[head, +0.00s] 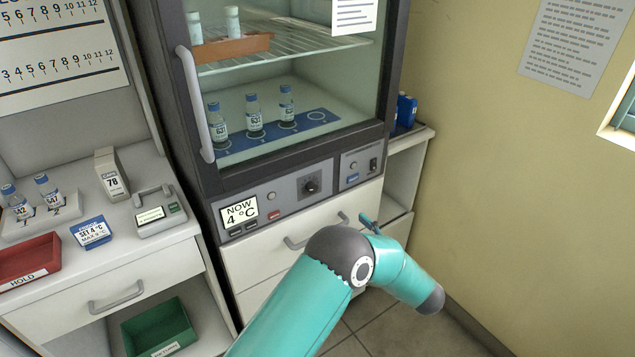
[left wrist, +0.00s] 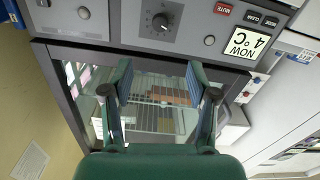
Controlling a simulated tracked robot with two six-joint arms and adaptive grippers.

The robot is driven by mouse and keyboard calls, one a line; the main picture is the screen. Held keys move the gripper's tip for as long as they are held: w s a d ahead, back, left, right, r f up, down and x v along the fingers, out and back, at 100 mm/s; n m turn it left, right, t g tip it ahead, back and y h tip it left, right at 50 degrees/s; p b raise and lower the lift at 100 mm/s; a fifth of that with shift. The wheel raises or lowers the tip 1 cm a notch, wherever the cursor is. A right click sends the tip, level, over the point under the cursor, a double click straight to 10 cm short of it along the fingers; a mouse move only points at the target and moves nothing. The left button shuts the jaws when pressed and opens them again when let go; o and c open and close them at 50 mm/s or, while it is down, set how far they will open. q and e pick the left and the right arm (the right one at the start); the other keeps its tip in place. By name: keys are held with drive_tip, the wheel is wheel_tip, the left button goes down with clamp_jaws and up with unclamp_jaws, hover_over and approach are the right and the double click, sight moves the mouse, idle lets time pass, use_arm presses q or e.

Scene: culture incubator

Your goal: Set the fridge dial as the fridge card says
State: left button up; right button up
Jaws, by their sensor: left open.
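The fridge dial (head: 310,186) is a black knob on the grey panel below the glass door; it also shows upright-down in the left wrist view (left wrist: 160,22). The display (head: 240,212) left of it reads NOW 4 °C. The blue-and-white fridge card (head: 92,232) on the left counter seems to read SET 4 °C, with a smaller MAX line. My left gripper (left wrist: 160,82) is open and empty, its fingers pointing toward the panel, apart from the dial. In the head view my arm mostly hides it. My right gripper is not in view.
The fridge door handle (head: 195,105) is at left; vials (head: 254,116) stand inside. A red HOLD tray (head: 28,262), a box marked 78 (head: 111,174) and a grey device (head: 158,211) are on the left counter. A drawer handle (head: 300,242) lies below the panel.

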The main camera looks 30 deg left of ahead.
sight(314, 191)
use_arm(q)
drive_tip(key=p+x, duration=0.2)
drive_tip(key=x, duration=1.4)
drive_tip(key=shift+w+a, duration=0.1)
drive_tip(key=shift+a, duration=0.15)
drive_tip(key=shift+c, duration=0.2)
clamp_jaws()
drive_tip(key=shift+f+m+b, duration=0.15)
drive_tip(key=shift+m+b, duration=0.3)
drive_tip(key=shift+m, duration=0.35)
drive_tip(key=shift+o, duration=0.2)
unclamp_jaws()
